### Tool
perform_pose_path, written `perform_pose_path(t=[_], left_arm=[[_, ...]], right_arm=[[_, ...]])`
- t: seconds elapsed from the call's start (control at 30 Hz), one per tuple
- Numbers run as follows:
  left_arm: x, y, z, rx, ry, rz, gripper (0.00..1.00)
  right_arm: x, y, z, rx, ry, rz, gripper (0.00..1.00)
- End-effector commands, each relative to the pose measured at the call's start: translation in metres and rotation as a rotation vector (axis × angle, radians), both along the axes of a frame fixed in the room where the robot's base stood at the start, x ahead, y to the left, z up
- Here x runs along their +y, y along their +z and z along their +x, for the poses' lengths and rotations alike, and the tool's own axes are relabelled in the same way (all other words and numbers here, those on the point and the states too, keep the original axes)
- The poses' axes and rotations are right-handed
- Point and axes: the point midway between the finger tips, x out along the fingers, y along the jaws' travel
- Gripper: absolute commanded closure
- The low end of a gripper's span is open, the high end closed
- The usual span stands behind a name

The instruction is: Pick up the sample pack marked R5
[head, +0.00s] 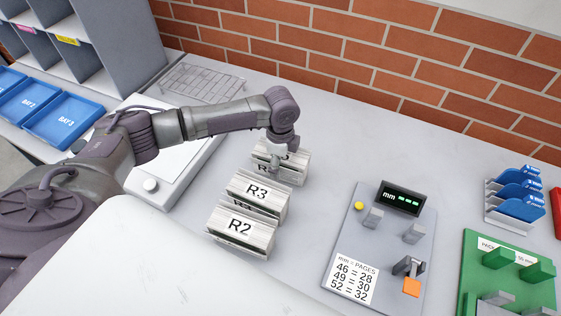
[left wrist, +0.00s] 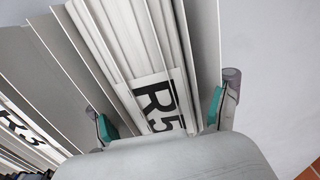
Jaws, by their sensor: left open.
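The pack marked R5 (left wrist: 160,100) fills the middle of the left wrist view, its bold black label on a white patch. In the head view it appears to be the rearmost pack (head: 292,174) of the row, with its label mostly hidden behind my gripper. My left gripper (head: 277,152) is directly over that pack, pointing down. In the left wrist view its open fingers (left wrist: 165,118) with green pads show on either side of the R5 pack. I cannot tell whether they touch it. My right gripper is not in view.
Packs marked R3 (head: 257,191) and R2 (head: 240,226) stand in front in the same row. A grey gauge board (head: 390,235) and a green fixture (head: 510,280) lie to the right. A wire rack (head: 200,82) is behind my arm. Bare table lies between the row and gauge board.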

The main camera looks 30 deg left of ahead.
Motion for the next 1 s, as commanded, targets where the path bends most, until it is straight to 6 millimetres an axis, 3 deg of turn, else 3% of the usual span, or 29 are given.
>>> perform_pose_path(t=[0.17,0.6,1.0], left_arm=[[-0.0002,0.0,0.0001,0.0,-0.001,0.0,0.26],[-0.0001,0.0005,0.0002,-0.001,0.0,0.0,1.0],[-0.0005,0.0052,0.0015,-0.004,0.0,-0.002,1.0]], right_arm=[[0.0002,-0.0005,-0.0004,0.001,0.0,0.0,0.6],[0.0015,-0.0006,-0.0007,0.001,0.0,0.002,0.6],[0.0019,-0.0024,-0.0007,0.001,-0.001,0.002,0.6]])
